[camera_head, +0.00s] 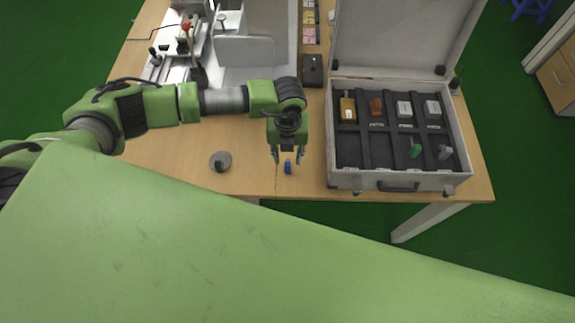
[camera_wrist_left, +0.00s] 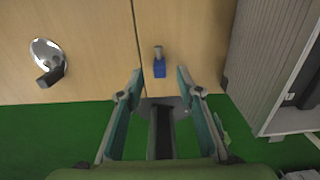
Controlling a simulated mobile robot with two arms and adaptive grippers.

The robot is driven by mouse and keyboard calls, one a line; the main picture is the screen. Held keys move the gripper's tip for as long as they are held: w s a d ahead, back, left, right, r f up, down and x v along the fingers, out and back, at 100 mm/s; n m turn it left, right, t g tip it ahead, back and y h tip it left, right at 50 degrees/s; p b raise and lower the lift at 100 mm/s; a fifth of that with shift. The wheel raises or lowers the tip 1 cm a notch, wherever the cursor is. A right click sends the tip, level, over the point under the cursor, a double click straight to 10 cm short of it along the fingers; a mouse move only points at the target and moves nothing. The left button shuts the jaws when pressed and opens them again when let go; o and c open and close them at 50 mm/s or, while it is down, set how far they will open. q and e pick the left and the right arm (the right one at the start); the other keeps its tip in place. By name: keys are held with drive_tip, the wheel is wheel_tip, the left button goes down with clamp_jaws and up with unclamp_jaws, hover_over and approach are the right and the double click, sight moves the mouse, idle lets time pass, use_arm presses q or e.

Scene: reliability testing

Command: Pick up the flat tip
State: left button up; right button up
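A small blue tip with a grey end (camera_head: 287,167) is on the wooden table near its front edge, just left of the open case. I take it as the flat tip, though its exact shape is too small to tell. It also shows in the left wrist view (camera_wrist_left: 159,65), ahead of and between the fingertips. My left gripper (camera_head: 287,156) points down close to the blue tip, its fingers apart on either side in the picture. The gripper is open and empty; it also shows in the left wrist view (camera_wrist_left: 160,78). My right gripper is out of view.
An open grey case (camera_head: 338,179) with several coloured pieces in its slots stands to the right. A round metal disc with a dark knob (camera_head: 220,161) lies to the left. A black box (camera_head: 312,70) and a metal fixture (camera_head: 246,50) are behind. The table between disc and case is mostly clear.

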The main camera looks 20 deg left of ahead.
sight(287, 164)
use_arm(q)
drive_tip(key=f+p, duration=0.1)
drive_tip(key=f, duration=0.3)
drive_tip(key=shift+s+p, duration=0.2)
drive_tip(key=shift+p, duration=0.15)
drive_tip(key=shift+f, duration=0.45)
clamp_jaws()
